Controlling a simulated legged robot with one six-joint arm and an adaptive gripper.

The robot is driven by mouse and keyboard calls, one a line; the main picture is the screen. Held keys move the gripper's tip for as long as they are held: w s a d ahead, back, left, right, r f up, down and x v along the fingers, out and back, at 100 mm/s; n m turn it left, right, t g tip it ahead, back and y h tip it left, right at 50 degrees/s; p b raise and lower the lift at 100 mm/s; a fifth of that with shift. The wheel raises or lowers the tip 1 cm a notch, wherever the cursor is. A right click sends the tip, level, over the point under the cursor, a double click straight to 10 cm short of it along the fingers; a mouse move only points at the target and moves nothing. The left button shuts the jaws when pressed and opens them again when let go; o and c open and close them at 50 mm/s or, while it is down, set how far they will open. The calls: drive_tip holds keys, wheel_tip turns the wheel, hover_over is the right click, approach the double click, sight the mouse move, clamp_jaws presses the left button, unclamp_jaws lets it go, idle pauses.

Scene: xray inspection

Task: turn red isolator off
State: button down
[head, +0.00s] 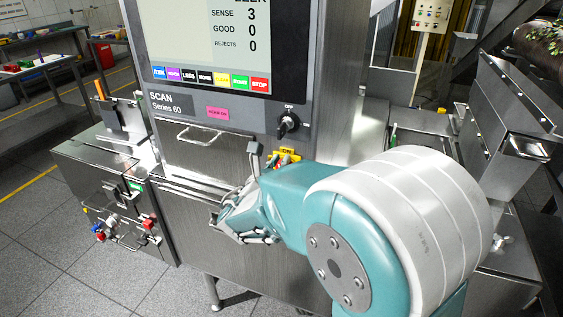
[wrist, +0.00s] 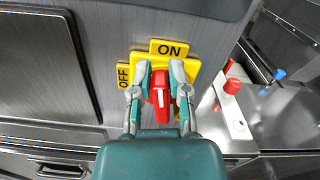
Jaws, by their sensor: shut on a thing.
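The red isolator (wrist: 160,92) is a red handle with a white line on a yellow plate (wrist: 192,62). The plate carries an ON label (wrist: 170,48) above the handle and an OFF label (wrist: 123,75) to its left. The handle stands upright, pointing toward ON. My gripper (wrist: 160,76) has a finger on each side of the handle and is shut on it. In the head view, the yellow plate (head: 287,154) shows on the machine front, and my arm and gripper partly hide the isolator.
In the wrist view, a red knob (wrist: 232,86) and a blue knob (wrist: 279,74) stand to the right. A drawer handle (wrist: 62,171) is at lower left.

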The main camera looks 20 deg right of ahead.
drive_tip(key=shift+w+a+f+n, duration=0.25)
drive_tip(key=shift+f+n, duration=0.35)
drive_tip(key=shift+n, duration=1.95)
drive_tip(key=shift+w+a+f+n, duration=0.2)
drive_tip(key=shift+f+n, duration=0.4)
drive_tip(key=shift+n, duration=2)
drive_tip(key=shift+w+a+f+n, duration=0.25)
drive_tip(key=shift+f+n, duration=0.35)
drive_tip(key=shift+n, duration=1.95)
drive_tip(key=shift+s, duration=0.1)
